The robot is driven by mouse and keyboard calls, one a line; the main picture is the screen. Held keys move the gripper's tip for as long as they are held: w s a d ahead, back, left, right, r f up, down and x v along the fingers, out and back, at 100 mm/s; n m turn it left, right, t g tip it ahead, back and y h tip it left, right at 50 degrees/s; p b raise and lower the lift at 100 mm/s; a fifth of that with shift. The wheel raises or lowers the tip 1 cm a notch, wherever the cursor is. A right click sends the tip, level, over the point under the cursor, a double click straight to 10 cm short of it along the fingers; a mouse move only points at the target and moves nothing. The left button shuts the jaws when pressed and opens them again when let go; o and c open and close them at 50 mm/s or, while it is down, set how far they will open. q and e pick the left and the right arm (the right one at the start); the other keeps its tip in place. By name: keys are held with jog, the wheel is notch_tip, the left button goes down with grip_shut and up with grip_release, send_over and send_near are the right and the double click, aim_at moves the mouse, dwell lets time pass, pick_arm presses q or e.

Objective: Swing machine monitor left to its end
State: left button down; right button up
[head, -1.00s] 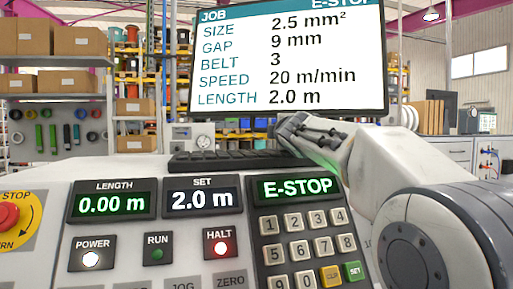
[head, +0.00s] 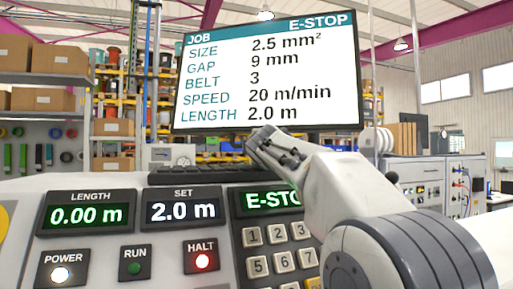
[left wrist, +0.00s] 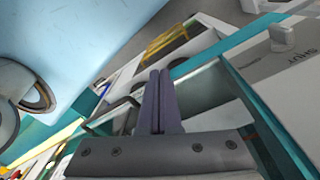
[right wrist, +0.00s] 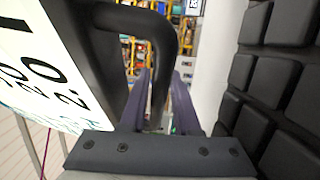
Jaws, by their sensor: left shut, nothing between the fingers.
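The machine monitor (head: 268,72) stands above the control panel in the head view, its screen facing me and reading E-STOP. In the right wrist view its screen (right wrist: 35,70) fills the left side, with a black bar handle (right wrist: 135,20) beside it. My right gripper (head: 256,140) is at the monitor's lower edge. In the right wrist view its fingers (right wrist: 160,85) are apart, with the handle's bar at or between their tips; I cannot tell whether they press on it. My left gripper (left wrist: 158,78) is shut and empty, seen only in the left wrist view.
A black keyboard (head: 200,173) lies below the monitor, close to my right gripper (right wrist: 270,90). The control panel with displays and a keypad (head: 280,240) is in front. Shelves with boxes (head: 43,100) stand behind. A teal-edged machine part (left wrist: 225,55) is near my left gripper.

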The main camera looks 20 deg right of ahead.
jog(key=shift+s+d, duration=0.1)
jog(key=shift+s, duration=0.05)
jog(key=b+v, duration=0.3)
jog(key=v, duration=0.6)
jog(key=shift+s, duration=0.1)
jog(key=shift+s+a, duration=0.25)
jog(key=shift+s, duration=0.3)
